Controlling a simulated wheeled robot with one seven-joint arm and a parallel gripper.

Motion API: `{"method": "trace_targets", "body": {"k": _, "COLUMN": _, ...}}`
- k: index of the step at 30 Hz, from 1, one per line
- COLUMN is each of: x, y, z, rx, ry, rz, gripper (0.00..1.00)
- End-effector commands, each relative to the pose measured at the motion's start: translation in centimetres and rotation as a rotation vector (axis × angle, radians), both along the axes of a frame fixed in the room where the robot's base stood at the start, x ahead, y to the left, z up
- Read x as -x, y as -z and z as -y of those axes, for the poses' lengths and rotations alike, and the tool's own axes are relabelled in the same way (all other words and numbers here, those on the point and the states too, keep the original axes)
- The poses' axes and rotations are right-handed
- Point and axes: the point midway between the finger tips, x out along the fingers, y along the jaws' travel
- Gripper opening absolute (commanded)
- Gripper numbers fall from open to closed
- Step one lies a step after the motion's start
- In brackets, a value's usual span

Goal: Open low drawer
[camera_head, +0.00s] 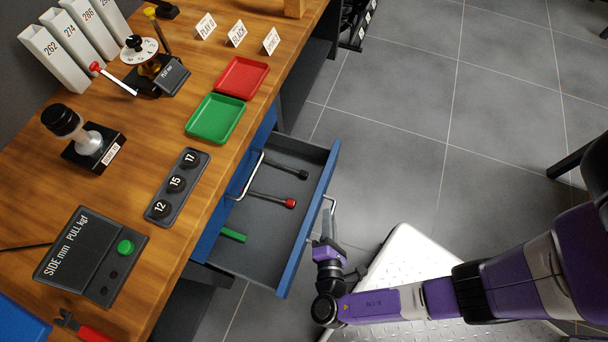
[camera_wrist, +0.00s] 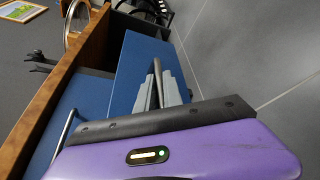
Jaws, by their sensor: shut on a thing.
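The low drawer (camera_head: 262,232) is pulled out from under the wooden workbench, with its grey inside showing and its blue front (camera_head: 309,215) facing right. My gripper (camera_head: 326,238) is at the outer side of that front, shut on the drawer's silver bar handle (camera_head: 331,205). In the wrist view my gripper's grey fingers (camera_wrist: 161,92) close around the handle (camera_wrist: 158,72), in front of the blue drawer face (camera_wrist: 135,72). The fingertips' exact contact is partly hidden in the head view.
In the drawer lie a black-tipped rod (camera_head: 288,171), a red-tipped rod (camera_head: 270,199) and a green-handled piece (camera_head: 232,235). An upper drawer's handle (camera_head: 246,176) sticks out above. Red (camera_head: 241,77) and green trays (camera_head: 214,119) stand on the bench (camera_head: 190,60). Grey floor (camera_head: 420,90) is clear to the right.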

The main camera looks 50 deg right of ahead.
Motion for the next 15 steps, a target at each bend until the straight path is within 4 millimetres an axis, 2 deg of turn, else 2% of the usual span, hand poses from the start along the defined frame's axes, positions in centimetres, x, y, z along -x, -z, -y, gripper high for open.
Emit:
{"method": "trace_targets", "body": {"k": 1, "x": 1.3, "y": -0.2, "z": 0.4, "rx": 0.001, "ry": -0.002, "rz": -0.004, "gripper": 0.0}}
{"method": "trace_targets", "body": {"k": 6, "x": 4.5, "y": -0.1, "z": 1.4, "rx": 0.0, "ry": -0.003, "rz": -0.003, "gripper": 0.0}}
{"method": "trace_targets", "body": {"k": 15, "x": 7.6, "y": 0.0, "z": 2.4, "rx": -0.002, "ry": -0.001, "rz": 0.0, "gripper": 0.0}}
